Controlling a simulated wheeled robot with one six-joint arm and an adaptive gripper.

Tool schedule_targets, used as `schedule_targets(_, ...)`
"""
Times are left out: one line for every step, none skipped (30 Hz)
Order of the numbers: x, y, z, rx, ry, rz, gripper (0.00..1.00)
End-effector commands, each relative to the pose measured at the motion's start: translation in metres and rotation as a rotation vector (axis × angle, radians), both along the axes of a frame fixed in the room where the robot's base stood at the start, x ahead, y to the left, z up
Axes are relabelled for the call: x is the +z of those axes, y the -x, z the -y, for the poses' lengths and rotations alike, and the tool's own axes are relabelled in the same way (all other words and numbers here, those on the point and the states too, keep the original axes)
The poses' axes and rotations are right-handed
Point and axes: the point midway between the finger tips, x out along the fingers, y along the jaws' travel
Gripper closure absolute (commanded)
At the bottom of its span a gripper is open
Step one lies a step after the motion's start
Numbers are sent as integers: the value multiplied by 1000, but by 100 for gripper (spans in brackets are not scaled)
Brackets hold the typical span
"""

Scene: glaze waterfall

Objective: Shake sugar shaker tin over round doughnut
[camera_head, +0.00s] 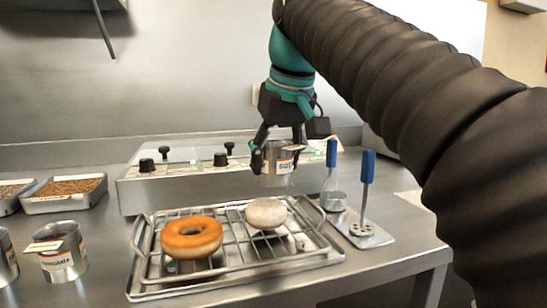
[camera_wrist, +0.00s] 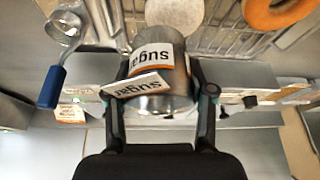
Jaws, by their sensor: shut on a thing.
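My gripper (camera_head: 276,158) is shut on the sugar shaker tin (camera_head: 278,176), a metal tin with a "sugar" label. The tin looks roughly upright and hangs in the air above the back of the wire rack. In the wrist view the tin (camera_wrist: 155,62) sits between both fingers (camera_wrist: 158,100), its label upside down. The round doughnut (camera_head: 266,213), pale and without a hole, lies on the rack below the tin; its edge also shows in the wrist view (camera_wrist: 175,14). Whether sugar is falling cannot be seen.
A brown ring doughnut (camera_head: 191,238) lies on the rack (camera_head: 150,270), left of the round one. Blue-handled tools (camera_head: 367,190) stand at right. A steel unit with knobs (camera_head: 135,190) is behind. A labelled tin (camera_head: 62,262) and crumb trays (camera_head: 65,188) are at left.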

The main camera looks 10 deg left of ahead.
Motion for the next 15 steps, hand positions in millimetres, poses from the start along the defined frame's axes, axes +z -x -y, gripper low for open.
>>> schedule_targets(0, 0, 0, 0, -1, 1, 86)
schedule_targets(0, 0, 0, 0, -1, 1, 86)
schedule_targets(1, 0, 0, 0, -1, 1, 86)
schedule_targets(2, 0, 0, 0, -1, 1, 86)
schedule_targets(3, 0, 0, 0, -1, 1, 86)
schedule_targets(5, 0, 0, 0, -1, 1, 86)
schedule_targets(7, 0, 0, 0, -1, 2, 86)
schedule_targets(10, 0, 0, 0, -1, 2, 86)
schedule_targets(12, 0, 0, 0, -1, 2, 86)
schedule_targets(15, 0, 0, 0, -1, 2, 86)
schedule_targets(17, 0, 0, 0, -2, 2, 86)
schedule_targets(19, -1, 0, 0, -1, 2, 86)
schedule_targets(21, -1, 0, 0, -1, 1, 86)
schedule_targets(23, 0, 0, 0, -1, 1, 86)
schedule_targets(26, 0, 0, 0, -1, 1, 86)
